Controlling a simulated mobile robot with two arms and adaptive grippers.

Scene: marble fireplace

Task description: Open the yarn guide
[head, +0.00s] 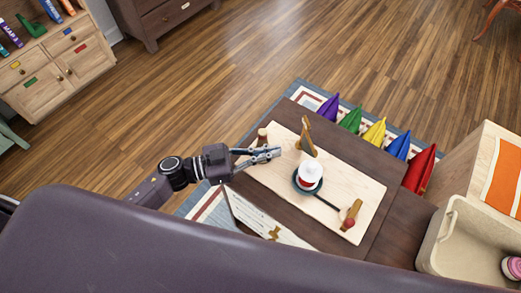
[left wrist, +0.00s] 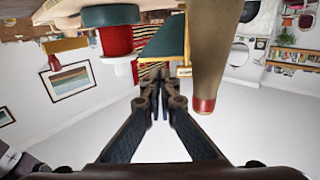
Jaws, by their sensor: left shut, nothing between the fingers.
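A pale wooden board (head: 345,172) lies on the dark brown table and carries wooden fittings. An upright wooden piece (head: 306,138) stands near its far edge, and a short wooden peg (head: 262,135) stands at its left end. A wooden piece with a red knob (head: 351,213) is at its right end. I cannot tell for certain which is the yarn guide. My left gripper (head: 279,153) is shut and empty above the board's left part, left of the spool. It also shows in the left wrist view (left wrist: 160,80). My right gripper is out of view.
Purple, green, yellow, blue and red cushions (head: 376,132) line the table's far side. A beige bin (head: 440,240) stands at the right. A printed sheet (head: 258,222) lies at the near left. Wooden floor is clear beyond the table.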

